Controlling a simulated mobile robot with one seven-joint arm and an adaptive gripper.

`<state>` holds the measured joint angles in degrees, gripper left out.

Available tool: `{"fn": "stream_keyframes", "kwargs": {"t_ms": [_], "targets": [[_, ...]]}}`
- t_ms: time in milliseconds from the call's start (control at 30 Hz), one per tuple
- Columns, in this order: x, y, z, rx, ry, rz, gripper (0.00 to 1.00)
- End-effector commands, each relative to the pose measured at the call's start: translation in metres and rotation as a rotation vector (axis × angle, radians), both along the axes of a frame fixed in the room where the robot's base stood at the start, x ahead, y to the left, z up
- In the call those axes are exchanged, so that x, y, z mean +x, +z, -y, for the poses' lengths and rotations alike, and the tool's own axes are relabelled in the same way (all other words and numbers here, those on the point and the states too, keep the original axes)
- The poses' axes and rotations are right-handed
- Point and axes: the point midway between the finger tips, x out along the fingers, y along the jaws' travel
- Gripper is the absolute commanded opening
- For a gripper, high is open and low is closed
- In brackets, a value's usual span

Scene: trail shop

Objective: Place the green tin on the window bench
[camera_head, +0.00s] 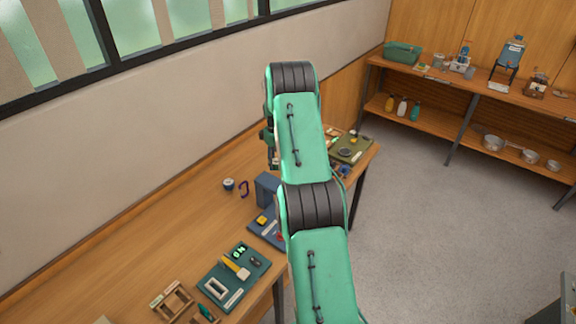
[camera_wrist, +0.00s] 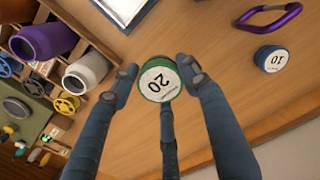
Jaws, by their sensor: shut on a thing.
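The green tin (camera_wrist: 158,83), with a white lid marked 20, sits between the fingers of my gripper (camera_wrist: 158,76) in the wrist view. My gripper is shut on it. The wooden window bench (camera_head: 150,240) runs under the window in the head view, and its top also shows behind the tin in the wrist view (camera_wrist: 215,85). I cannot tell whether the tin touches the bench or hangs above it. In the head view my arm hides the tin and most of the gripper.
A blue tin marked 10 (camera_wrist: 271,59) and a purple carabiner (camera_wrist: 268,14) lie on the bench. A wooden rack with bottles (camera_wrist: 82,72) is at the wrist view's left. A dark tool mat (camera_head: 233,278) lies near the bench's front. Bare bench lies left of the blue tin in the head view.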

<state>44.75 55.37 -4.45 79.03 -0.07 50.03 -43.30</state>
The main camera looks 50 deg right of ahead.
Motion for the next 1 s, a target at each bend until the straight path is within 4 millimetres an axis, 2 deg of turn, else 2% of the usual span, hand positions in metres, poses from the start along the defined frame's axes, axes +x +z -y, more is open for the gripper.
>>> {"fn": "stream_keyframes", "kwargs": {"t_ms": [233,600,1000], "targets": [[0.0,-0.011,0.0,0.001,0.0,-0.001,0.2],[0.0,-0.057,0.0,0.0,0.0,0.0,0.2],[0.0,-0.062,0.0,0.0,0.0,0.0,0.2]]}}
